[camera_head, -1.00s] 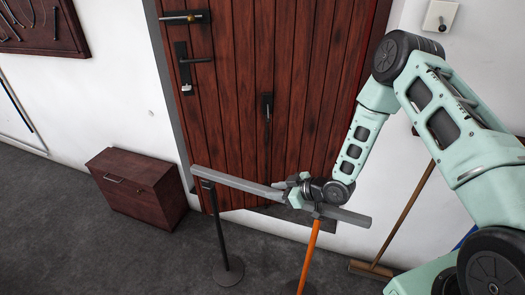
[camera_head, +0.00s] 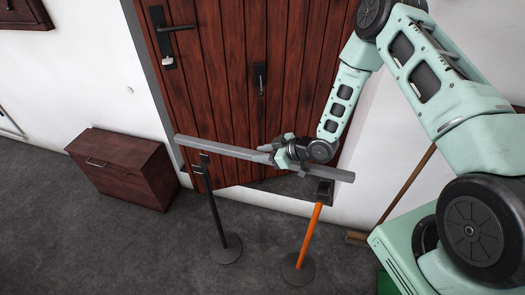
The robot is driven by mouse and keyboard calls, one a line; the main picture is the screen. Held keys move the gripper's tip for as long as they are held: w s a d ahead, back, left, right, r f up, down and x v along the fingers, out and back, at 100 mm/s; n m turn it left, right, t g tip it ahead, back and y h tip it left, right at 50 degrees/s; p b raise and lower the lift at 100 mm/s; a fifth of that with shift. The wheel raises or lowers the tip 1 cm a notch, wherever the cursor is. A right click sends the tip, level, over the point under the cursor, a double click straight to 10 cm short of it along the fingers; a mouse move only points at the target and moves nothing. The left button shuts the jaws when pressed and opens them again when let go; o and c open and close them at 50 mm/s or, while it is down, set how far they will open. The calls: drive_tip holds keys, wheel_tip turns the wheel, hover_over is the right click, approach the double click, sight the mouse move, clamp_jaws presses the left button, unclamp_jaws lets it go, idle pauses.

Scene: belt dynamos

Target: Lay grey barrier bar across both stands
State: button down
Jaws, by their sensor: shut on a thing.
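The grey barrier bar (camera_head: 225,148) is a long straight bar that slants slightly down to the right in front of the wooden door. My gripper (camera_head: 282,155) is shut on it, right of its middle. The black stand (camera_head: 213,205) is upright on a round base below the bar's left part, its top close under the bar. The orange stand (camera_head: 308,235) has a dark top and round base, below the bar's right end. A gap shows between the orange stand's top and the bar. Whether the bar touches the black stand I cannot tell.
A wooden door (camera_head: 235,85) with a black handle stands behind the bar. A dark red wooden cabinet (camera_head: 120,168) is on the floor at the left. A broom (camera_head: 408,185) leans at the right, partly behind my arm. The grey floor in front of the stands is clear.

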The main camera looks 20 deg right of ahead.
wheel_tip(320, 180, down, 10)
drive_tip(key=b, duration=0.7)
drive_tip(key=shift+b, duration=0.35)
drive_tip(key=c, duration=1)
unclamp_jaws()
drive_tip(key=shift+d, duration=0.1)
drive_tip(key=b+v, duration=0.3)
drive_tip(key=v, duration=1.4)
drive_tip(key=shift+s, duration=0.15)
